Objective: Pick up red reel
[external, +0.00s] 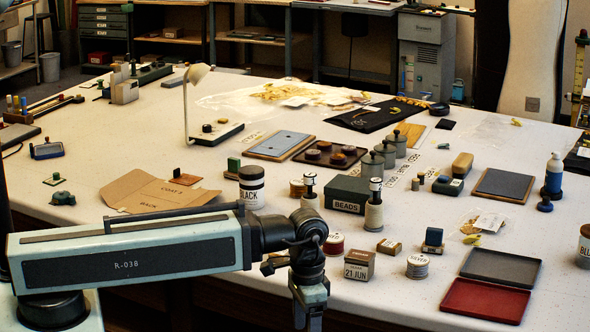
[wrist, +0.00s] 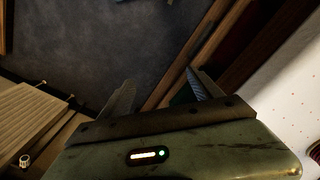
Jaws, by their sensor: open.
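The red reel (external: 334,244) stands upright on the table near its front edge, just right of my wrist in the external view. The small box marked 21 JUN covers part of its lower side. My gripper (wrist: 158,86) is open, with nothing between its two fingers in the wrist view. In the external view my arm's end points down in front of the table edge, left of the reel, and its fingertips cannot be made out. A dark red sliver at the right edge of the wrist view may be the reel.
The wrist view shows floor and wooden furniture edges.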

